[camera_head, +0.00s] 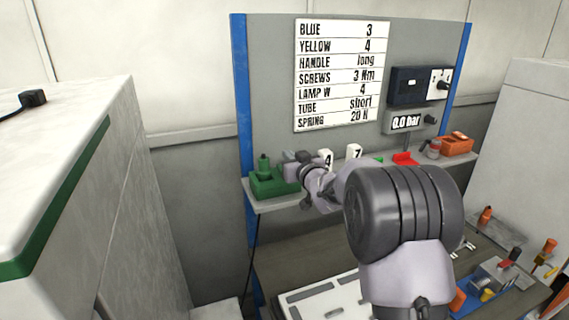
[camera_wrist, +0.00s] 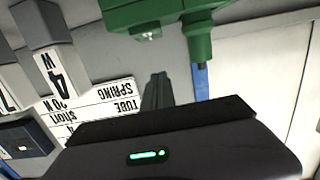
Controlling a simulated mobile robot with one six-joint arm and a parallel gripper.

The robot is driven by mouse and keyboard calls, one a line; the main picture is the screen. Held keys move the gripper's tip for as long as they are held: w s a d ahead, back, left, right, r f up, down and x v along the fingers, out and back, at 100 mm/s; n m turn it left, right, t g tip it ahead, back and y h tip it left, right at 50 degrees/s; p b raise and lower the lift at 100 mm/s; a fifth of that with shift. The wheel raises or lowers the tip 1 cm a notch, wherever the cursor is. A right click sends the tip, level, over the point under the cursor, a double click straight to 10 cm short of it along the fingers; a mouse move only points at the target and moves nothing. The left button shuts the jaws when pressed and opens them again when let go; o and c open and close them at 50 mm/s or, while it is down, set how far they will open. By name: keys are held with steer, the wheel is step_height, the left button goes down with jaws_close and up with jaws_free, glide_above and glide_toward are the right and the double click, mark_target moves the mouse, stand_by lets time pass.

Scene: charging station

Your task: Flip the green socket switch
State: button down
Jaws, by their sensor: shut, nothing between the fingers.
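The green socket (camera_head: 275,184) sits at the left end of the grey shelf, with a green upright part (camera_head: 263,163) on it. The green socket is also at the top of the wrist view (camera_wrist: 150,14), cut off by the frame edge. A small pale piece (camera_wrist: 148,36) shows on it there; I cannot tell if it is the switch. My gripper (camera_head: 291,160) is at the right side of the socket, partly overlapping it in the head view. Its dark fingers (camera_wrist: 157,90) are shut and empty. In the wrist view they appear apart from the socket.
Number blocks marked 4 (camera_head: 326,159) and 7 (camera_head: 354,151) stand on the shelf right of my gripper. A blue post (camera_head: 241,95) rises behind the socket. A sign (camera_head: 337,75) hangs on the panel. A white cabinet (camera_head: 60,150) stands at the left.

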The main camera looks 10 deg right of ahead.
steer(key=x, duration=0.3)
steer(key=shift+w+a, duration=0.1)
steer(key=shift+w, duration=0.3)
step_height(320, 180, down, 3)
steer(key=shift+w+f+b, duration=0.1)
steer(key=shift+b, duration=0.3)
steer(key=shift+f, duration=0.4)
